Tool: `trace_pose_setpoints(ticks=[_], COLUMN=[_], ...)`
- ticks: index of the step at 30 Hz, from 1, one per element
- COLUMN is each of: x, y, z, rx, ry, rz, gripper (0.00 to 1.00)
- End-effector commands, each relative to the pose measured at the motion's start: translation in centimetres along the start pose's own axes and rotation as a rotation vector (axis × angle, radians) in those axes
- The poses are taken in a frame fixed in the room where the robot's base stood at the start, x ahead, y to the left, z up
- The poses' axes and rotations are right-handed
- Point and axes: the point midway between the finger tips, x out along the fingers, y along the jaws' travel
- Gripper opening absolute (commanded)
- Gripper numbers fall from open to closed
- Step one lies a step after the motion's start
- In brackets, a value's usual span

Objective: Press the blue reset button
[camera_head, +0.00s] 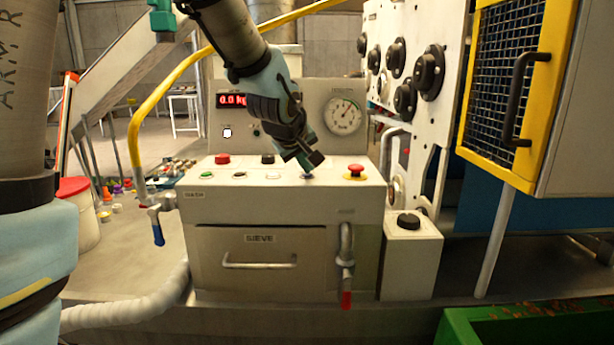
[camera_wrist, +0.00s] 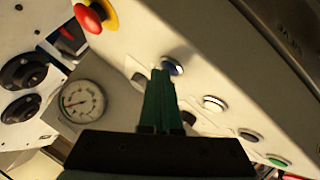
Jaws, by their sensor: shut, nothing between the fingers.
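The blue reset button (camera_wrist: 176,68) sits on the sloped top of the beige console, with a pale ring around it. In the head view only a little of the blue button (camera_head: 306,176) shows, just under my fingertips. My gripper (camera_head: 309,163) points down at the console top from above. In the wrist view the green fingers of my gripper (camera_wrist: 162,72) are shut with nothing between them. Their tips are right beside the blue button and partly cover its edge; I cannot tell whether they touch it.
A red emergency stop on a yellow base (camera_head: 356,171) is to the right of my gripper. A white button (camera_head: 273,175), a dark button (camera_head: 239,174) and a green button (camera_head: 207,175) lie to the left. A dial gauge (camera_head: 342,117) stands behind on the upright panel.

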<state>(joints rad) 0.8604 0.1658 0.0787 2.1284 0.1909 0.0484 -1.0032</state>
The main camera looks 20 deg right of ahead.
Motion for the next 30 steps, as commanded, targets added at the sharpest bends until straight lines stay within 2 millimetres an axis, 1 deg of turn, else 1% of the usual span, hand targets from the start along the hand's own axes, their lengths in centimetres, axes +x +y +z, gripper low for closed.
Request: trace_pose_setpoints(ticks=[11,22,30], x=[0.1,-1.0,-1.0], y=[-0.1,0.7,0.7], z=[0.1,-0.7,-0.7], rx=[0.0,0.0,0.0], ry=[-0.001,-0.001,-0.001], rz=[-0.001,-0.001,-0.001], gripper=[0.0,0.0,0.0])
